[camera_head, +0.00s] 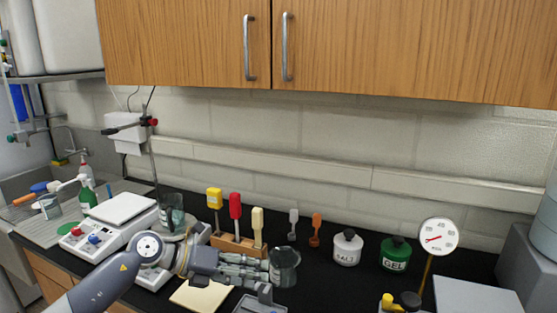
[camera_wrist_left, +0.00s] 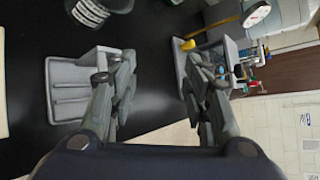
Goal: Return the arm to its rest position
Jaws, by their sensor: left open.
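My left arm (camera_head: 95,285) comes in from the lower left in the head view and stretches over the bench. Its gripper (camera_head: 266,269) points right, close to a glass beaker (camera_head: 285,265). The head view does not settle whether they touch. In the left wrist view the two fingers of the gripper (camera_wrist_left: 160,62) stand well apart, with only dark benchtop between them, so it is open and empty. My right gripper is in neither view.
A rack (camera_head: 232,246) with coloured-handled tools stands behind the gripper. Scales (camera_head: 124,207) stand left. A salt jar (camera_head: 347,249), green gel jar (camera_head: 395,255) and dial gauge (camera_head: 438,237) stand right. A grey holder (camera_wrist_left: 75,92) lies beside the fingers. Wooden cabinets (camera_head: 400,50) hang above.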

